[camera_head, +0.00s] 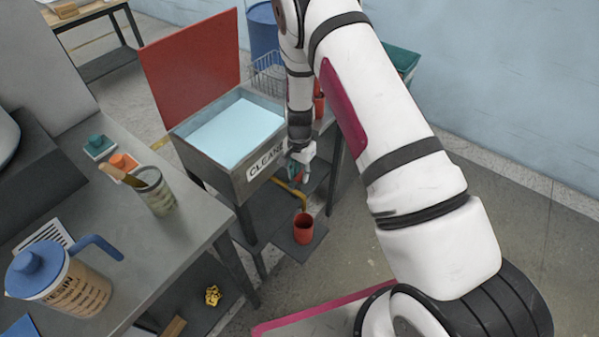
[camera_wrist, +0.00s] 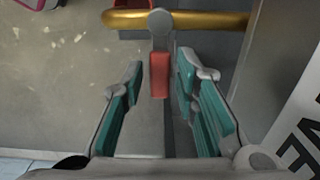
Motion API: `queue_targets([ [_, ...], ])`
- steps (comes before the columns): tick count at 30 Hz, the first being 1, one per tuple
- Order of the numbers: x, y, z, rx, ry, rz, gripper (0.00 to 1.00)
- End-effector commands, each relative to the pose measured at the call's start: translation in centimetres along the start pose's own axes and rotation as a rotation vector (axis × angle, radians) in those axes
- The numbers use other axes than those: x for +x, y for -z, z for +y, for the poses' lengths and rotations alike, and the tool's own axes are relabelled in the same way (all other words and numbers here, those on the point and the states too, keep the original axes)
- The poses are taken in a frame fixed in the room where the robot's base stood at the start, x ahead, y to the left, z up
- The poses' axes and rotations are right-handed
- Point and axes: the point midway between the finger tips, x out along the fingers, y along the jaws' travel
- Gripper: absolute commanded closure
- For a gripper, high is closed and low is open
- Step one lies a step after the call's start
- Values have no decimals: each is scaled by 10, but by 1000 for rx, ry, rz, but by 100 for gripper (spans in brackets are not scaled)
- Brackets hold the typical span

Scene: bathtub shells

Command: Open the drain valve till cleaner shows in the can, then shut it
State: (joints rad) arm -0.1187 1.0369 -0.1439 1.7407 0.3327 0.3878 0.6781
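The cleaner tank (camera_head: 203,148) stands open at the table, with pale blue liquid (camera_head: 232,132) inside and a label on its front. A yellow drain pipe (camera_head: 290,188) leaves it low down and shows as a brass pipe (camera_wrist: 205,20) in the wrist view. The red valve handle (camera_wrist: 159,76) hangs from a grey pivot and lies across the pipe. My gripper (camera_wrist: 161,70) is open, with its teal-padded fingers on either side of the handle, nearer on the right. My gripper (camera_head: 303,165) hides the valve in the head view. The red can (camera_head: 303,230) stands below; no liquid shows in it.
The red lid (camera_head: 190,65) stands raised behind the tank. A grey bench (camera_head: 150,235) on the left holds a blue-lidded resin jug (camera_head: 60,283) and a brush cup (camera_head: 155,190). A wire basket (camera_head: 268,75) is behind the tank. Floor on the right is clear.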

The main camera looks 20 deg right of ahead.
Motion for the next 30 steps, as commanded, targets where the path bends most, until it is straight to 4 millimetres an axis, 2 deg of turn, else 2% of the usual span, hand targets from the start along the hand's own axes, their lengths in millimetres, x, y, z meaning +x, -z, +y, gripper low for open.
queue_targets([
  [1,0,0,0,0,0,0,91],
  [2,0,0,0,0,0,0,97],
  [3,0,0,0,0,0,0,100],
  [17,0,0,3,61,-1,0,100],
  [30,0,-3,15,357,0,0,100],
])
